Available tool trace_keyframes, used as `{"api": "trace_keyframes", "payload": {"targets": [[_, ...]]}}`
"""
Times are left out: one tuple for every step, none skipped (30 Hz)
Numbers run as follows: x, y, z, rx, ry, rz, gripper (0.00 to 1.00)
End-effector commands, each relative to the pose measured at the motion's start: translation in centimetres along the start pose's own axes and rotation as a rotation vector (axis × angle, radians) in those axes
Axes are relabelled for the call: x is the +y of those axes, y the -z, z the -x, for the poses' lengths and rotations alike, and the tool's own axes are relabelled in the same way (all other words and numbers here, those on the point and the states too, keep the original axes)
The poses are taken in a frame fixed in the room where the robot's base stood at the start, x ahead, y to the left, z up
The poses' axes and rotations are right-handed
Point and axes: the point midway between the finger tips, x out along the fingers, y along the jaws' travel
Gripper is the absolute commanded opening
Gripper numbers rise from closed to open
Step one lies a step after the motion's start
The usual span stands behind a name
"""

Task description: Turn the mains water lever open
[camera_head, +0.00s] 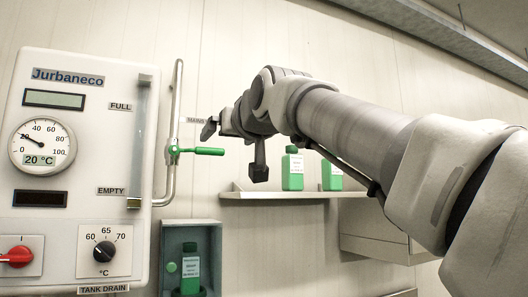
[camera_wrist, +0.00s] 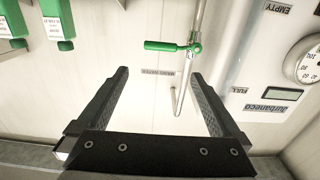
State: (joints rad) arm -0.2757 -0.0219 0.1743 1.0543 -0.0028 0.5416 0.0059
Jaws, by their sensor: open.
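The mains water lever (camera_head: 205,151) is a green handle on a valve in the grey pipe. It lies roughly horizontal, pointing right from the pipe in the head view and left in the upside-down wrist view (camera_wrist: 165,46). My gripper (camera_head: 210,128) is just above the lever in the head view, partly side-on. In the wrist view my gripper (camera_wrist: 160,73) is open and empty, with two dark fingers spread. The lever lies beyond the fingertips, apart from them. A "MAINS WATER" label (camera_wrist: 158,73) on the wall shows between the fingers.
The grey pipe (camera_head: 176,100) runs beside the white Jurbaneco panel (camera_head: 85,130) at left. A shelf (camera_head: 270,194) with green bottles (camera_head: 293,170) stands right of the lever. A grey box (camera_head: 171,240) with a green bottle is below. Wall around the lever is mostly bare.

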Motion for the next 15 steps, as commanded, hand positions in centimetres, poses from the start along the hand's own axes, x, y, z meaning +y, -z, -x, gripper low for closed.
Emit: {"api": "trace_keyframes", "payload": {"targets": [[-0.1, 0.2, -0.1, 0.003, 0.002, 0.0, 1.0], [-0.1, 0.2, -0.3, 0.004, 0.003, -0.001, 1.0], [-0.1, 0.3, -0.6, 0.005, 0.003, -0.001, 1.0], [-0.1, 0.3, -0.8, 0.004, 0.003, -0.001, 1.0], [-0.1, 0.3, -1.2, 0.003, 0.003, -0.001, 1.0], [-0.1, 0.3, -1.7, 0.003, 0.004, -0.001, 1.0], [-0.1, 0.4, -2.2, 0.002, 0.004, 0.0, 1.0], [-0.1, 0.3, -2.7, 0.001, 0.004, 0.0, 1.0], [-0.2, 0.4, -3.4, 0.001, 0.004, -0.001, 1.0], [-0.1, 0.4, -4.0, 0.001, 0.004, -0.002, 1.0], [-0.1, 0.5, -4.6, 0.001, 0.004, -0.001, 1.0], [-0.1, 0.5, -5.4, 0.001, 0.003, -0.001, 1.0], [-0.1, 0.5, -6.0, 0.001, 0.003, -0.001, 1.0], [-0.1, 0.4, -6.6, 0.0, 0.003, -0.001, 1.0], [-0.1, 0.5, -7.3, 0.001, 0.003, 0.0, 1.0]]}}
